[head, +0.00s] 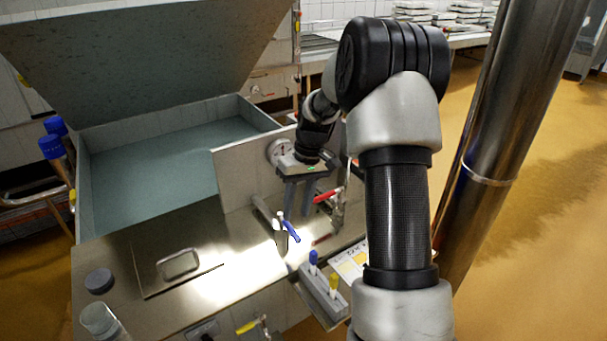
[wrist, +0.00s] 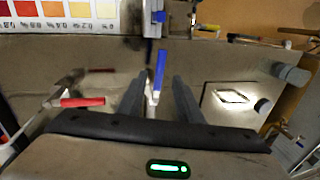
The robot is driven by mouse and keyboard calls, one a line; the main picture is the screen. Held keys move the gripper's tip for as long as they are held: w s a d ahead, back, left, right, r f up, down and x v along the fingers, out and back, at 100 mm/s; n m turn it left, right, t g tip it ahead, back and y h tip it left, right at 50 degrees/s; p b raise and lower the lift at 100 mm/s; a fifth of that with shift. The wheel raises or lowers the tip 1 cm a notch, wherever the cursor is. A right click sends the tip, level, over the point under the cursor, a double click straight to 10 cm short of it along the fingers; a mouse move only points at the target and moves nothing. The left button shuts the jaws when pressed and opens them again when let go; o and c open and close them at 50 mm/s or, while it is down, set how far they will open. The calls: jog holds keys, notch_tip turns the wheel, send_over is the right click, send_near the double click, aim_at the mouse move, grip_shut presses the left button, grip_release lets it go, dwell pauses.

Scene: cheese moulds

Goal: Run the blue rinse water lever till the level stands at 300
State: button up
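The blue lever (head: 292,231) sits on a metal valve on the steel top, below my gripper in the head view. In the wrist view the blue lever (wrist: 160,70) appears between the two fingers, with gaps on both sides. My gripper (head: 297,208) is open and points down; its fingers also show in the wrist view (wrist: 160,92). Whether the fingertips reach down to the lever's height I cannot tell. A round white dial (head: 279,152) is on the upright panel, partly behind my wrist; its marks are too small to read. I see no readable level scale.
A red lever (head: 327,196) stands close to the right of my gripper. A steel column (head: 510,130) is at right.

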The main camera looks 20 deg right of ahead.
notch_tip(320, 180, up, 12)
jog(key=d+p, duration=0.1)
jog(key=d, duration=0.1)
jog(key=shift+w+d, duration=0.15)
jog(key=shift+d, duration=0.05)
jog(key=shift+f, duration=0.15)
